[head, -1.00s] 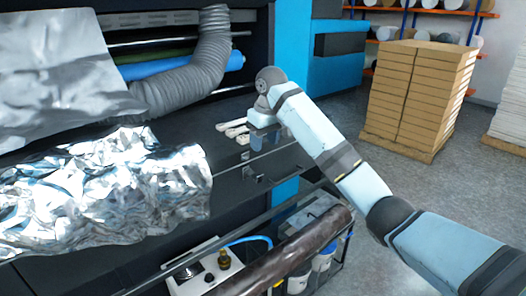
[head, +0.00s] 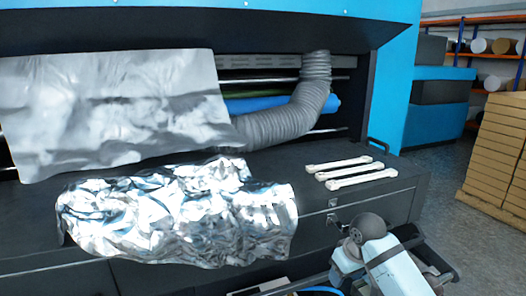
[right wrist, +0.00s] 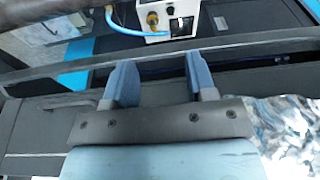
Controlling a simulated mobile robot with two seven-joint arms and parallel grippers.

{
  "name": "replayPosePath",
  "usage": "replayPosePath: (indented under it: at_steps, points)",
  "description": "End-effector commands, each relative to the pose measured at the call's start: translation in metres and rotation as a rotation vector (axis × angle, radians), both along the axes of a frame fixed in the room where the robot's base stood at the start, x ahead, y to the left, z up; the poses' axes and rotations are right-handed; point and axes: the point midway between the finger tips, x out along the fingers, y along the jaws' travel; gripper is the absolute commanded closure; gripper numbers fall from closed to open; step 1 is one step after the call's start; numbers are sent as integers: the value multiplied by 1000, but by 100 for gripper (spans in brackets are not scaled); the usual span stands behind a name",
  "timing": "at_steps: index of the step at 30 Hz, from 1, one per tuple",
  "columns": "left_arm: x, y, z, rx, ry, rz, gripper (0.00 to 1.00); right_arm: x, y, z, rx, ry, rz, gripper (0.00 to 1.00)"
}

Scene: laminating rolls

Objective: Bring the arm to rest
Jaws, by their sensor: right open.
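My right arm (head: 392,272) shows at the lower right of the head view, in front of the dark machine bench (head: 400,195). Its fingertips are hard to make out there. In the right wrist view my right gripper (right wrist: 158,76) has its two blue fingers wide apart with nothing between them. Beyond the fingers are a dark rail (right wrist: 250,48) and a white control box (right wrist: 168,22) below the bench. My left gripper is in neither view.
Crumpled silver foil (head: 180,215) lies on the bench, left of my arm. White wrenches (head: 362,180) lie behind my arm. A grey hose (head: 285,125) runs above the bench. Stacked boxes (head: 500,150) stand at the right, with grey floor before them.

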Motion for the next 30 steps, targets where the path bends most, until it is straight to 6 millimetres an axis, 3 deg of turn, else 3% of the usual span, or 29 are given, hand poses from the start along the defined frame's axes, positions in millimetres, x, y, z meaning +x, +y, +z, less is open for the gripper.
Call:
replayPosePath:
  at_steps: [1, 6, 12, 18, 24, 30]
  points:
    - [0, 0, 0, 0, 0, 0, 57, -23, 4, -21, 12, 1, -1, 49]
    - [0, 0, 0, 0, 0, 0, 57, -92, 5, -69, 37, -24, -22, 49]
    - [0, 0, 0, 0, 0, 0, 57, -180, -3, -103, 48, -51, -76, 49]
    - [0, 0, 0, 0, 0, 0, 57, -261, -20, -112, 32, -76, -139, 49]
    - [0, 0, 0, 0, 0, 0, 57, -313, -35, -107, 5, -94, -187, 49]
    - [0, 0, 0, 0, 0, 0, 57, -352, -48, -98, -26, -105, -222, 49]
